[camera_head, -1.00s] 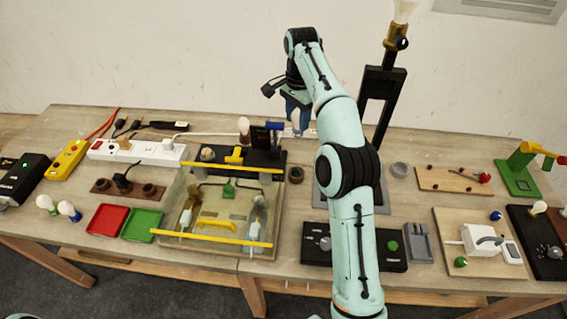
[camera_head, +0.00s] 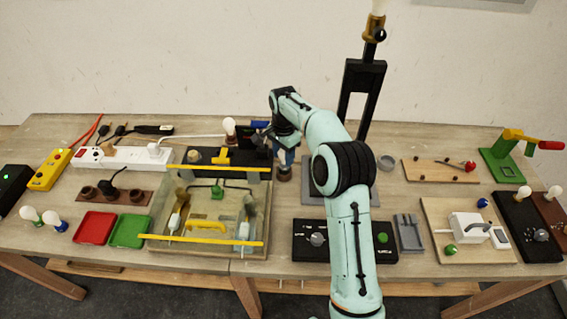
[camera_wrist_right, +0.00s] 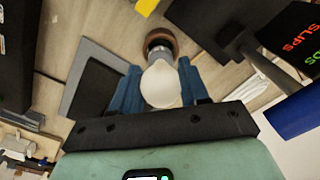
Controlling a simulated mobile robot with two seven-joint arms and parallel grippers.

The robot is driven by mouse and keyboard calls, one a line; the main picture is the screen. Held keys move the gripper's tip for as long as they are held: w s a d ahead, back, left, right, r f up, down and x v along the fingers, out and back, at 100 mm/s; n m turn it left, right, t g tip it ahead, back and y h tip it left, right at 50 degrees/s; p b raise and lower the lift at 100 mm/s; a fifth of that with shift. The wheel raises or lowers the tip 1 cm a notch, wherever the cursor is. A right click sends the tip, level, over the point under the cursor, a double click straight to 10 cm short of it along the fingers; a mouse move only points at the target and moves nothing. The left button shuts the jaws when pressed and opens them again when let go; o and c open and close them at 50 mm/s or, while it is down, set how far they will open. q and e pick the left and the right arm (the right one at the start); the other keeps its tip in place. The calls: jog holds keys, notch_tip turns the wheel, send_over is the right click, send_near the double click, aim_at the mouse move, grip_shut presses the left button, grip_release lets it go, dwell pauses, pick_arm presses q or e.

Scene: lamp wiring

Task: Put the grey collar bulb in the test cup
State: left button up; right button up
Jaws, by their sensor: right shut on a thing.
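My right gripper (camera_head: 287,158) is low at the back middle of the table, fingers pointing down. In the right wrist view its blue fingers (camera_wrist_right: 162,88) are shut on a white bulb (camera_wrist_right: 162,86), with a greyish collar (camera_wrist_right: 160,51) at its far end. A round brown cup (camera_wrist_right: 160,41) lies directly beyond the collar, and it also shows under the fingertips in the head view (camera_head: 284,174). The collar overlaps the cup's opening; I cannot tell how deep it sits. The bulb is mostly hidden in the head view. My left gripper is out of view.
A black box stand (camera_head: 253,137) with a blue item stands just left of the gripper, with another bulb (camera_head: 230,127) nearby. A glass-sided case (camera_head: 250,212) is in front left. A grey plate (camera_head: 313,196) lies to the right, and a tall black lamp post (camera_head: 366,80) behind.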

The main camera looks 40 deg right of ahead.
aim_at(283, 163)
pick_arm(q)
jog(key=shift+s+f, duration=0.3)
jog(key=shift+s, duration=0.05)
pick_arm(e)
jog(key=shift+f, duration=2)
jog(key=shift+f, duration=0.2)
jog(key=o, duration=1.1)
jog(key=shift+r, duration=0.15)
notch_tip(283, 163, up, 11)
jog(key=shift+w+r+p, duration=0.1)
jog(key=shift+w+p, duration=0.05)
jog(key=shift+p, duration=0.4)
jog(key=shift+s+r, duration=0.2)
jog(key=shift+r, duration=0.3)
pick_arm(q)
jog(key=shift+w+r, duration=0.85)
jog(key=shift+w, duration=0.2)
